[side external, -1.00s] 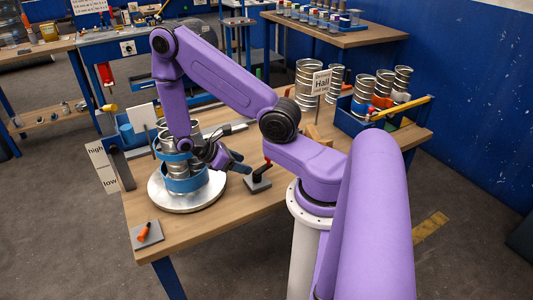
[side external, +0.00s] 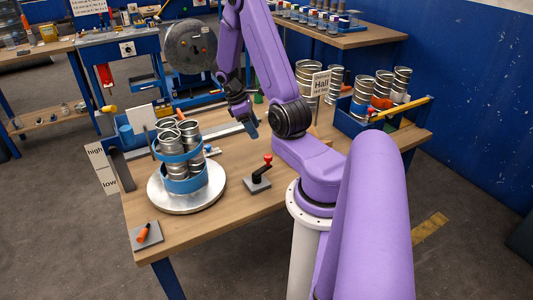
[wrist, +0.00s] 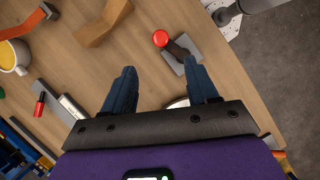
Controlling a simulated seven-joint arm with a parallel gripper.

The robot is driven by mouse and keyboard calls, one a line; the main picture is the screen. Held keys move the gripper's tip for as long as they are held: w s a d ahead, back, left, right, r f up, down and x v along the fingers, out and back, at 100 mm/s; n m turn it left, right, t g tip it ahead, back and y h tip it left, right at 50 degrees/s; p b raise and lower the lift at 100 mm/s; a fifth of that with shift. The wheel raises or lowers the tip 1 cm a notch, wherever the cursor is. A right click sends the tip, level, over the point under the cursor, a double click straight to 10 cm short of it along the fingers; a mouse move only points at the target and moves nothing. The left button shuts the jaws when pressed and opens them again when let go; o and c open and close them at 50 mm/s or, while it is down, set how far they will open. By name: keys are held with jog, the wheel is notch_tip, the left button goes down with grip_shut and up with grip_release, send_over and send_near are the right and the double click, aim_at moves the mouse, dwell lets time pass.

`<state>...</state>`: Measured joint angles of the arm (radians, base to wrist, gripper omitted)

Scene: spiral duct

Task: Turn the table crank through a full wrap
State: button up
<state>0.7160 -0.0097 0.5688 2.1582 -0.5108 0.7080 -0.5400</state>
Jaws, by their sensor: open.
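The table crank (side external: 259,173) has a black arm and a red knob on a grey base plate. It stands on the wooden table to the right of the turntable. In the wrist view the crank's red knob (wrist: 160,38) shows beyond my fingertips. The round silver turntable (side external: 187,201) carries a bundle of shiny metal ducts (side external: 179,150) with blue bands around them. My gripper (side external: 248,122) is open and empty, above the table and behind the crank, apart from it. Its two dark blue fingers show spread in the wrist view (wrist: 162,80).
A "Hall" sign (side external: 321,84) and several metal ducts stand at the back right beside a blue bin (side external: 365,122). A high/low board (side external: 103,168) stands at the left edge.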

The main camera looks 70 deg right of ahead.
aim_at(268, 156)
jog(key=x, duration=1.2)
jog(key=shift+f, duration=0.1)
grip_shut()
